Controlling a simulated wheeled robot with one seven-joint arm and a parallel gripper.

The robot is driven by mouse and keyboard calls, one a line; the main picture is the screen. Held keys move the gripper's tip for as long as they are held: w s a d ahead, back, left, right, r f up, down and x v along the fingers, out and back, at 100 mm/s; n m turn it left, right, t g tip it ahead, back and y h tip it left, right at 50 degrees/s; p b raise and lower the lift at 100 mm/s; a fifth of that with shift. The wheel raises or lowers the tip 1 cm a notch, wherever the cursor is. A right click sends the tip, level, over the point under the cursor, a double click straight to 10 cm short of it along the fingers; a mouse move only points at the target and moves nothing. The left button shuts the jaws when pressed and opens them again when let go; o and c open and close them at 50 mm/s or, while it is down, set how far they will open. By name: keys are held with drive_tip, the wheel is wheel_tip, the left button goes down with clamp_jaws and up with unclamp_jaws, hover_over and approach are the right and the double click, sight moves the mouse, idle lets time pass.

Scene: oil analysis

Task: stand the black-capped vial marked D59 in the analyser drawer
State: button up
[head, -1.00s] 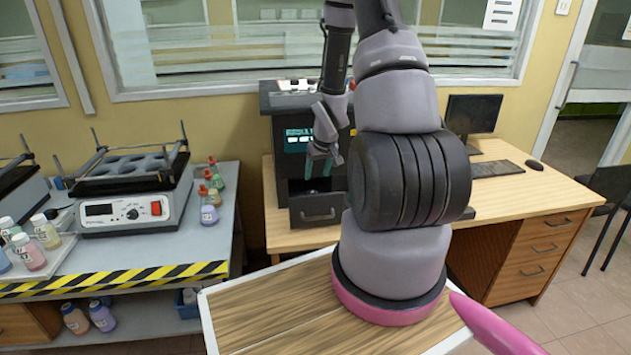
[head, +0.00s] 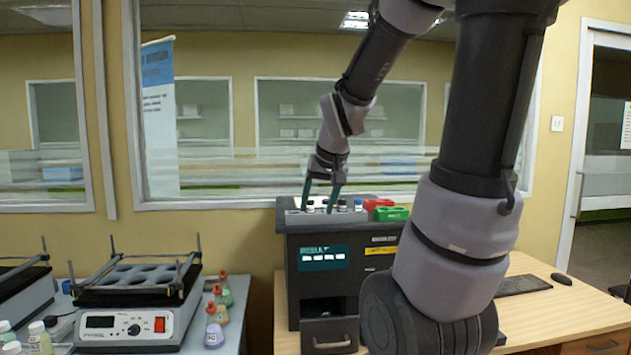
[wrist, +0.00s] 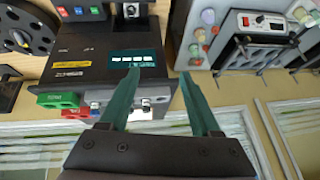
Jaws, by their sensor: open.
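The dark analyser (head: 325,270) stands on the wooden desk with a lit result screen. Its drawer (head: 330,335) is low on the front; its inside is mostly hidden from this angle. Several small vials (head: 342,205) with dark or white caps stand in a pale rack (head: 300,217) on top of the analyser. No vial marking is readable, so I cannot tell which is D59. My gripper (head: 318,208) is open, its teal fingers pointing down over the rack. In the wrist view the open fingers (wrist: 160,78) show with the rack (wrist: 155,103) partly hidden behind them.
A red block (head: 378,204) and a green block (head: 392,213) sit right of the rack. A shaker (head: 135,305) and several coloured bottles (head: 215,325) stand on the left bench. The window wall is close behind the analyser.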

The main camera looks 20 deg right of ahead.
drive_tip(key=s+a+r+y, duration=0.1)
drive_tip(key=s+a+r, duration=0.1)
drive_tip(key=s, duration=0.4)
drive_tip(key=s+a+r+y, duration=0.1)
drive_tip(key=s+a+r, duration=0.2)
drive_tip(key=s+r, duration=0.2)
drive_tip(key=shift+s+a+r+m+t, duration=0.15)
drive_tip(key=shift+s+a+m+t, duration=0.15)
drive_tip(key=shift+s+a+t, duration=0.1)
drive_tip(key=shift+d, duration=0.1)
idle(0.3)
